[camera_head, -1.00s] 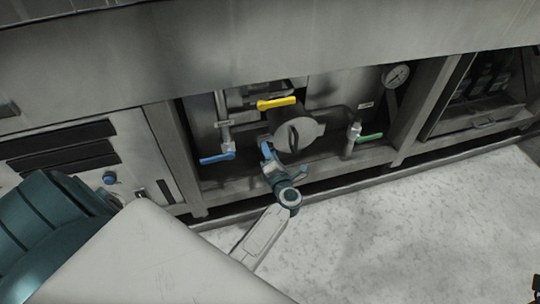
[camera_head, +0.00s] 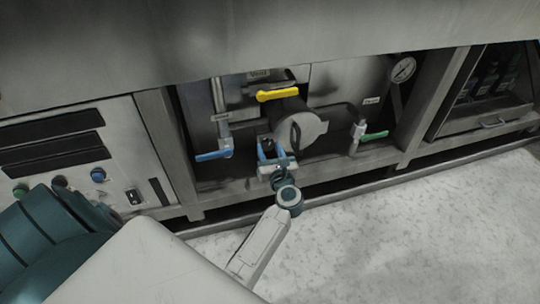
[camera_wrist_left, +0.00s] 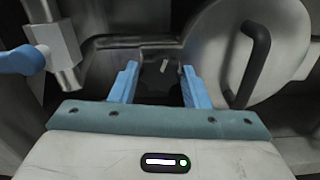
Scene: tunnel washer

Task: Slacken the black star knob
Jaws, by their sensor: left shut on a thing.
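The black star knob (camera_head: 268,145) shows small and dark in the head view, low on the left side of the round cover. In the left wrist view the knob (camera_wrist_left: 160,78) sits between the two blue fingers, with a small light mark on it. My left gripper (camera_head: 270,150) reaches in from below and is shut on the knob, one finger on each side. The left gripper's fingers (camera_wrist_left: 162,85) also show in the left wrist view; the knob's lower part is hard to make out. My right gripper is not in view.
The round grey cover (camera_head: 310,128) with a dark bar handle stands close right of the knob. A blue lever (camera_head: 213,156) is to the left, a yellow lever (camera_head: 277,95) above, a green lever (camera_head: 375,136) to the right. The pale floor (camera_head: 400,220) in front is clear.

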